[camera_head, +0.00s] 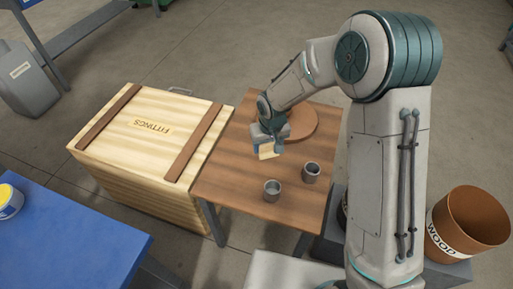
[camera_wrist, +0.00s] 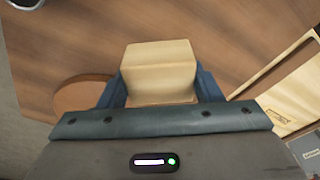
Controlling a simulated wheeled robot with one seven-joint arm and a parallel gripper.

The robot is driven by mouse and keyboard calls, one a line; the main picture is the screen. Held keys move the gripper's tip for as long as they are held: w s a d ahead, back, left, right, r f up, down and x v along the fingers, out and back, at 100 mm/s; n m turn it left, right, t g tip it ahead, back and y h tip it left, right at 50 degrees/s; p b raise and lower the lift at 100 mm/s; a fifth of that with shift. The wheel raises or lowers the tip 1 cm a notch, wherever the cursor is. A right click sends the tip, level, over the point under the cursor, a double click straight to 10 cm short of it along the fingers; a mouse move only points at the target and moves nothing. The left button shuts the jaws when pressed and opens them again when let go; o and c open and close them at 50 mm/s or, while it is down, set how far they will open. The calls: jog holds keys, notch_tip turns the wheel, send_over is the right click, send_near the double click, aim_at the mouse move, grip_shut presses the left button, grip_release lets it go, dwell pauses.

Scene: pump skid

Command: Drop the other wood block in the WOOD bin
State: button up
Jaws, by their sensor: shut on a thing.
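A pale wood block (camera_head: 267,151) is held in my gripper (camera_head: 267,148) over the brown wooden table. In the wrist view the block (camera_wrist: 160,68) sits between the two blue fingers of my gripper (camera_wrist: 160,88), which are shut on it. The tabletop lies beneath it; how far the block is above the wood is hard to tell. The WOOD bin (camera_head: 468,222), a brown round tub with a white label, stands at the right, on the other side of my arm from the block. Its visible inside shows no block, though the bottom is partly hidden.
Two grey metal cups (camera_head: 272,190) (camera_head: 311,172) stand on the table (camera_head: 238,190) in front of my gripper. A round wooden board (camera_head: 303,124) lies behind it. A blue table (camera_head: 70,245) is at the front left.

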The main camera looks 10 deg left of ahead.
jog(key=d+r, duration=0.4)
jog(key=d, duration=0.3)
jog(key=shift+s+d+r+p, duration=0.35)
jog(key=shift+s+d+r, duration=0.05)
